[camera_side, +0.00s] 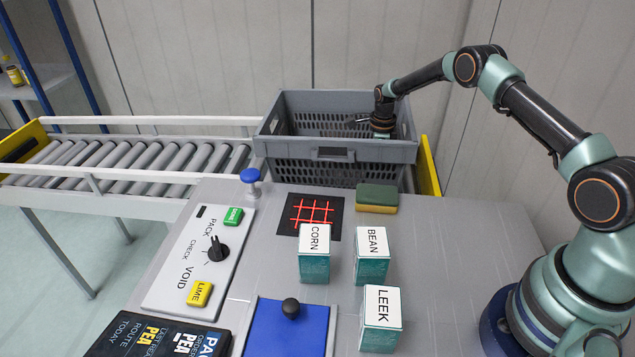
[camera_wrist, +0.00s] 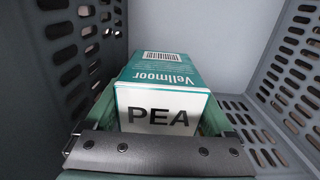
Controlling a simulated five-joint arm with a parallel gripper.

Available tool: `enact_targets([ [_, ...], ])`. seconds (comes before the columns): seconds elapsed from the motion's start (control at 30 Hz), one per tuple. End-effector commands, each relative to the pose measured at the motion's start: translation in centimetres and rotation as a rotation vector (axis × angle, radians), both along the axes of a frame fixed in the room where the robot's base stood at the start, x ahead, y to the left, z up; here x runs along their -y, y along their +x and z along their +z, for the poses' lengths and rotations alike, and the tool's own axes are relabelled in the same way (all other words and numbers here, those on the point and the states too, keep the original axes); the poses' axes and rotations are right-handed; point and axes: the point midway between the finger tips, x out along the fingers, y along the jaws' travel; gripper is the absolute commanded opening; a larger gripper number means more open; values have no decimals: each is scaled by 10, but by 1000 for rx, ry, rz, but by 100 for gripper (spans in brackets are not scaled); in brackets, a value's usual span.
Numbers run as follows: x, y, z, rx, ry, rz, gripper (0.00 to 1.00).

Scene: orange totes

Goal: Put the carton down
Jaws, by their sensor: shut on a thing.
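The teal and white carton marked PEA (camera_wrist: 162,75) fills the middle of the wrist view, its white lettered end toward the camera. My gripper (camera_wrist: 160,105) is shut on it, with a green finger along each side. In the side view my gripper (camera_side: 382,130) is down inside the grey slotted tote (camera_side: 335,153), and the tote's front wall hides the carton. The tote's slotted walls (camera_wrist: 72,45) surround the carton in the wrist view. I cannot tell whether the carton touches the tote's floor.
CORN (camera_side: 314,265), BEAN (camera_side: 372,268) and LEEK (camera_side: 380,335) cartons stand on the table. A sponge (camera_side: 376,198) and a red-grid black pad (camera_side: 312,215) lie before the tote. A switch panel (camera_side: 170,265), blue knob (camera_side: 250,177) and roller conveyor (camera_side: 130,158) are left.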

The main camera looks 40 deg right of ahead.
Motion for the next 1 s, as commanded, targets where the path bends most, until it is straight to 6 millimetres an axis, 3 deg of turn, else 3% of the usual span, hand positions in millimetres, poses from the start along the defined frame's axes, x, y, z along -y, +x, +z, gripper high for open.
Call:
enact_targets([
  [0.3,0,0,-35,1,-1,0,12],
  [0.7,0,0,-40,1,0,0,12],
  [0.73,0,0,-41,0,0,0,91],
  [0.77,0,0,-40,0,0,0,100],
  [1.0,0,0,-40,0,0,0,100],
])
